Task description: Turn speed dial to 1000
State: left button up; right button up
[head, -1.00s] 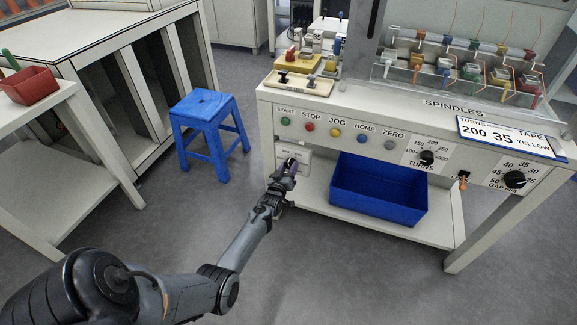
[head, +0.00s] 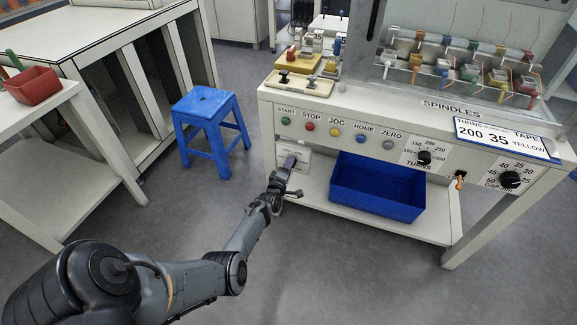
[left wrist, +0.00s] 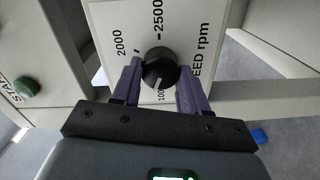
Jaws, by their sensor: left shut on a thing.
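The speed dial (left wrist: 160,67) is a round black knob on a white plate (left wrist: 108,28) marked 2000, 2500 and "SPEED rpm". A partly hidden number starting with 100 is at the knob's lower edge. My left gripper (left wrist: 160,80) has its two purple fingers on either side of the knob and is shut on it. A pale line on the knob's lower part seems to point toward that number. In the head view my left gripper (head: 288,165) is at the small white box under the START button; the dial is hidden there. My right gripper is not in view.
A blue bin (head: 375,190) sits on the lower shelf to the right of the gripper. The button panel (head: 262,121) overhangs above it. A blue stool (head: 208,115) stands to the left, with clear floor between.

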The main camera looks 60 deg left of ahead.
pick_arm(q)
jog(key=shift+n, duration=2.1)
jog(key=o, duration=1.1)
jog(key=shift+c, duration=0.2)
jog(key=shift+p, duration=0.35)
jog(key=p+v, duration=0.6)
jog(key=v, duration=0.4)
jog(key=shift+s+d, duration=0.15)
jog(key=shift+s, duration=0.2)
